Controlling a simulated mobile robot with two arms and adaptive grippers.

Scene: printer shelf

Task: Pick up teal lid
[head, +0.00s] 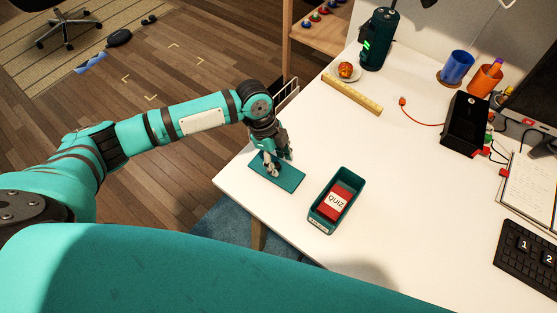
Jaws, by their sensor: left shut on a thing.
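The teal lid (289,179) is a flat rectangle at the left edge of the white desk, in the head view. My left gripper (272,172) reaches down onto it from the left and is shut on it, with the fingers partly hiding its upper left part. I cannot tell whether the lid touches the desk or is just above it. A teal box (315,217) stands open to the right of the lid, with a red QUIZ card pack (338,200) inside. My right gripper is not in view.
The white desk (400,210) is clear around the box. A black tray (463,125), blue cup (456,67) and keyboard (528,258) are to the right.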

